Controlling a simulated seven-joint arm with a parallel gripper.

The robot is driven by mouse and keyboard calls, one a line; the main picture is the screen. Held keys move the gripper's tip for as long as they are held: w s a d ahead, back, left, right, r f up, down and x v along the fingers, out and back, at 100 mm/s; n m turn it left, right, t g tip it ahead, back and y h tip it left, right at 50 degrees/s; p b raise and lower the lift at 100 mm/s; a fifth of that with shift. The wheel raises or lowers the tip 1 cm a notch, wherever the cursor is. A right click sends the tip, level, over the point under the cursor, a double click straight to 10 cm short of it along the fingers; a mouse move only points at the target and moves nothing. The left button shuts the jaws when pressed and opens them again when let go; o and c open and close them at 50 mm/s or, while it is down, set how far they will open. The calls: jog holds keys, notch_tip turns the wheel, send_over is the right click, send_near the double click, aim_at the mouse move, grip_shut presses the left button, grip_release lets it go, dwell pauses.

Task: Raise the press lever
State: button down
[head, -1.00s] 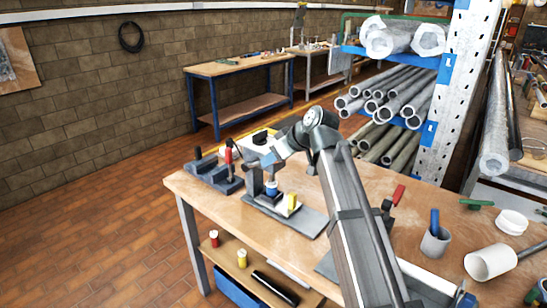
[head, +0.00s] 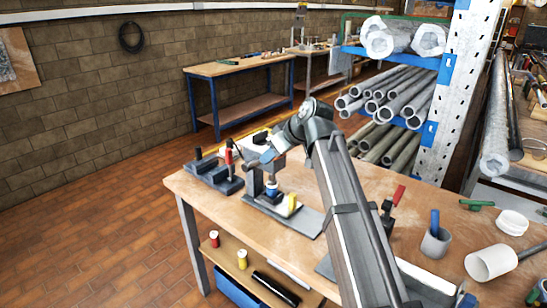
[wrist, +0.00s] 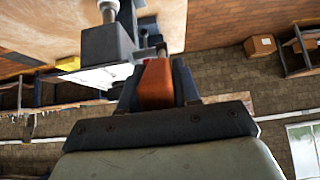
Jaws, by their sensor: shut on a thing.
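The press (head: 271,177) stands on a grey base plate on the near workbench, a dark head on an upright post. A blue part sits under its head. In the wrist view the dark press body (wrist: 107,45) is at upper left. My gripper (head: 268,155) is at the top of the press, pointing down to the left. In the wrist view my gripper (wrist: 156,88) is shut on the orange lever handle (wrist: 155,80), with a dark finger on each side. The handle is hidden in the head view.
A yellow part (head: 292,203) stands beside the press. A fixture with a red handle (head: 229,157) is to its left, and a red-handled clamp (head: 397,195) to its right. A grey cup (head: 435,241) stands farther right. A pipe rack (head: 440,110) is behind the bench.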

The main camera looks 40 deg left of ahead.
jog(key=a+r+h, duration=0.1)
jog(key=a, duration=0.1)
jog(key=a+r+h, duration=0.1)
jog(key=r+h, duration=0.1)
jog(key=shift+w+a+r+h, duration=0.1)
jog(key=shift+a+h, duration=0.2)
jog(key=shift+a, duration=0.1)
jog(key=shift+a+r+h, duration=0.35)
jog(key=shift+a+h, duration=0.35)
jog(key=shift+h, duration=0.1)
jog(key=shift+a+r+h, duration=0.3)
jog(key=shift+a+h, duration=0.4)
jog(key=shift+h, duration=0.1)
jog(key=c, duration=0.9)
grip_release()
jog(key=r, duration=0.4)
jog(key=d+r, duration=0.1)
jog(key=r, duration=0.8)
jog(key=shift+d+r, duration=0.3)
jog(key=shift+d, duration=0.05)
jog(key=shift+c, duration=0.4)
